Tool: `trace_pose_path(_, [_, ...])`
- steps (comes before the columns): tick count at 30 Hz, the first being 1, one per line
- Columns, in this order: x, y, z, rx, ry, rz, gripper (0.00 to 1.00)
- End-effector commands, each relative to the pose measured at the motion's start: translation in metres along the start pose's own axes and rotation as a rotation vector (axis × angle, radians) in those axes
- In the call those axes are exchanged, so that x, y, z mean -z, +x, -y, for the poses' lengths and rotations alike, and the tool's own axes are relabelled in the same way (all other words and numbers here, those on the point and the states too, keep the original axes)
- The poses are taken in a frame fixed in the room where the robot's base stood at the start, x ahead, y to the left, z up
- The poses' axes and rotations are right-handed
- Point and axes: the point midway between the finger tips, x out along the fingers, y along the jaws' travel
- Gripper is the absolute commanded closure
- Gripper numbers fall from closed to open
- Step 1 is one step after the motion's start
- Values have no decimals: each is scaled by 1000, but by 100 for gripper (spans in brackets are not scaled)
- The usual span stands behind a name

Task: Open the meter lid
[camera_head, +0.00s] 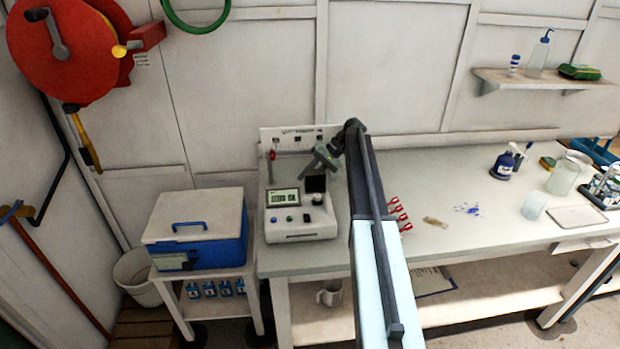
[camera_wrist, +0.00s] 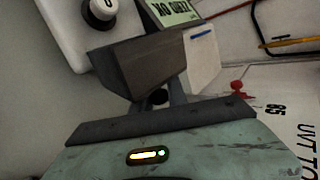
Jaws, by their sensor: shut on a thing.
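The meter (camera_head: 300,222) is a white bench instrument with a screen, small buttons and a dark knob, at the left end of the bench. Its lid (camera_head: 316,184) looks like a dark block at the upper right of the meter. In the wrist view the dark lid (camera_wrist: 140,72) fills the upper middle, close in front of my gripper (camera_wrist: 158,97). My gripper (camera_head: 322,160) also shows in the head view, at the lid's top. Its jaws are shut on the lid, around a small dark part. The lid's angle is hard to tell. The green screen (camera_wrist: 172,12) partly shows behind the lid, reading "NO CUVET".
A blue cooler box (camera_head: 200,238) stands on a cart left of the bench. A panel (camera_head: 298,138) rises behind the meter. The middle of the bench (camera_head: 455,190) is mostly clear.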

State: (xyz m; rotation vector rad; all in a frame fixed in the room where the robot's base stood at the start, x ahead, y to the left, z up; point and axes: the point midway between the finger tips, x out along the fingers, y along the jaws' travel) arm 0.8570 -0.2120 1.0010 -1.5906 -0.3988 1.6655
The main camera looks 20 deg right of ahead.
Motion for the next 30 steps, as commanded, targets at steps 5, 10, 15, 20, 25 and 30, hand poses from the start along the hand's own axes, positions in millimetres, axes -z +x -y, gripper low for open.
trace_pose_path(5, [2, -1, 0, -1, 0, -4, 100])
trace_pose_path(10, [2, 1, 2, -2, -3, -2, 59])
trace_pose_path(15, [2, 3, 4, -2, -6, 0, 59])
trace_pose_path(20, [2, 3, 5, -2, -7, 1, 59])
trace_pose_path(25, [-1, -5, 15, -2, -8, 2, 59])
trace_pose_path(30, [-4, -20, 33, -2, -9, 3, 59])
